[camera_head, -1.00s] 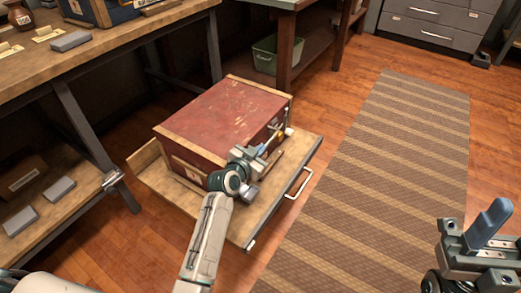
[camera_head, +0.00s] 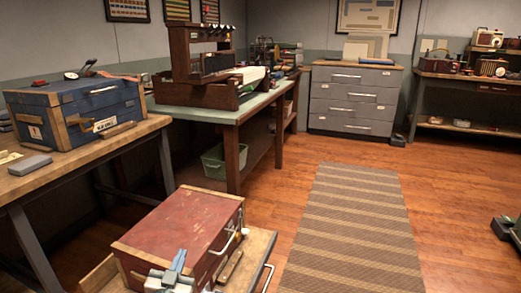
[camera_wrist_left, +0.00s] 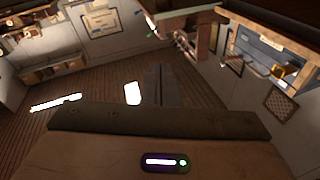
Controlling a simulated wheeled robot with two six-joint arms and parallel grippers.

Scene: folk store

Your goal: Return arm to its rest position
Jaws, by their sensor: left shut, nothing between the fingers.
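My left gripper (camera_head: 178,262) is at the bottom of the head view, in front of the red wooden chest (camera_head: 180,226). Its blue-grey fingers are together, point up and hold nothing. They overlap the chest's near side in the picture; I cannot tell whether they touch it. In the left wrist view the closed fingers (camera_wrist_left: 160,84) stand in the middle, with the room beyond them. Part of my right gripper (camera_head: 510,228) shows at the right edge; its fingers are cut off.
The chest sits on a low wooden cart (camera_head: 259,245) with a metal handle. A workbench (camera_head: 95,148) with a blue toolbox (camera_head: 75,112) is on the left. A green-topped bench (camera_head: 215,108) stands behind. The striped rug (camera_head: 350,220) is clear.

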